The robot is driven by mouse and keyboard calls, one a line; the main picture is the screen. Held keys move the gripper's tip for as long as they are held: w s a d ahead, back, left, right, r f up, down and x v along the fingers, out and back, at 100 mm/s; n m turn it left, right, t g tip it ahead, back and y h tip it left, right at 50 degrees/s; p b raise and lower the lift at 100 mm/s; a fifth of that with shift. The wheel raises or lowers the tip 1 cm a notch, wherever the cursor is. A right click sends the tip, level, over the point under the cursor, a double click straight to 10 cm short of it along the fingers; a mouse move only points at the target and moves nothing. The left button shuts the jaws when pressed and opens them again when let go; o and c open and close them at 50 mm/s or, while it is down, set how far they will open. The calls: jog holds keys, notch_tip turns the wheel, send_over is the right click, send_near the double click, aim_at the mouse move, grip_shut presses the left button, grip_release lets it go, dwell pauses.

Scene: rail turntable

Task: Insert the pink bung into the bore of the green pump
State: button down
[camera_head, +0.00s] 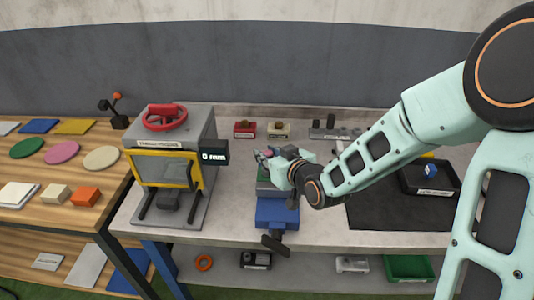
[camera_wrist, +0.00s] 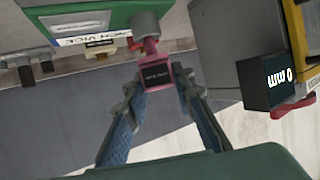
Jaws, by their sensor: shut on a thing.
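My gripper (camera_wrist: 158,80) is shut on the pink bung (camera_wrist: 155,70), which has a dark label on its near face. The bung's narrow pink end points at a grey-purple collar on the green pump (camera_wrist: 108,14) and overlaps it in the wrist view. I cannot tell whether the end is inside the bore or just in front of it. In the head view, my gripper (camera_head: 265,155) is just above the blue vice (camera_head: 277,212). The green pump (camera_head: 264,187) shows at the top of the vice, partly hidden by my arm.
A press with a yellow frame (camera_head: 163,168), red handwheel and "0 mm" display (camera_head: 214,153) stands close to the left; the display also looms at right in the wrist view (camera_wrist: 280,78). Small red and cream blocks sit behind. A black tray (camera_head: 430,180) is at right.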

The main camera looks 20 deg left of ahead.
jog(key=shift+f+b, duration=0.95)
jog(key=c, duration=1.6)
grip_release()
jog(key=shift+d, duration=0.1)
jog(key=shift+v, duration=3.75)
